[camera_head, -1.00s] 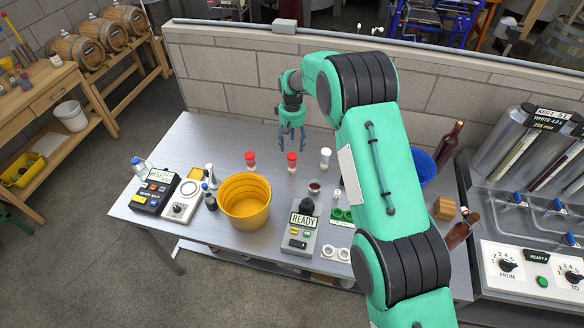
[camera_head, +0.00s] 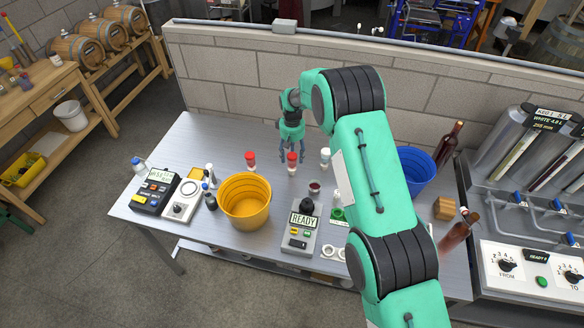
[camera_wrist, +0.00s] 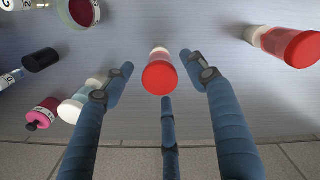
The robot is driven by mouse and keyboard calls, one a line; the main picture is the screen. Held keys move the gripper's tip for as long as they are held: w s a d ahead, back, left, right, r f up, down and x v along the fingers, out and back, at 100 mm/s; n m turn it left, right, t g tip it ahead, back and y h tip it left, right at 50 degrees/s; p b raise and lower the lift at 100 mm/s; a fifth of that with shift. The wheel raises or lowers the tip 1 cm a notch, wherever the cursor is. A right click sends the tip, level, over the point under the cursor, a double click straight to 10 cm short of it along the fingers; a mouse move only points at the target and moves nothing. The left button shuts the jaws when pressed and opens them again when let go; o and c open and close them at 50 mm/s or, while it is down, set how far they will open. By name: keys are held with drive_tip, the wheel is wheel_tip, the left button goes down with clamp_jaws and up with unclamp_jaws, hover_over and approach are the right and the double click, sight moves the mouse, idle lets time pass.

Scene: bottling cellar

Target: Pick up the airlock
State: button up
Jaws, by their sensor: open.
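I see no label naming the airlock. Two similar small pieces with red tops and pale lower parts stand on the metal bench; I cannot tell which, if either, is the airlock. One red-topped piece (camera_wrist: 160,74) is at the middle of the wrist view, between my spread fingers; it also shows in the head view (camera_head: 292,158). The other red-topped piece (camera_head: 250,157) stands to its left in the head view and at the right edge of the wrist view (camera_wrist: 288,45). My gripper (camera_wrist: 157,78) is open, its blue fingers around the middle piece without visible grip.
A white-topped piece (camera_head: 325,153) stands close on the right. A yellow bucket (camera_head: 245,213), a device reading READY (camera_head: 303,230) and a small cup of dark red liquid (camera_head: 314,187) are nearer. A block wall (camera_head: 235,82) rises behind the bench.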

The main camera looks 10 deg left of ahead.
sight(292, 163)
drive_tip(key=shift+f, duration=0.15)
drive_tip(key=shift+s+f, duration=0.15)
drive_tip(key=shift+f, duration=2.3)
drive_tip(key=c, duration=1.3)
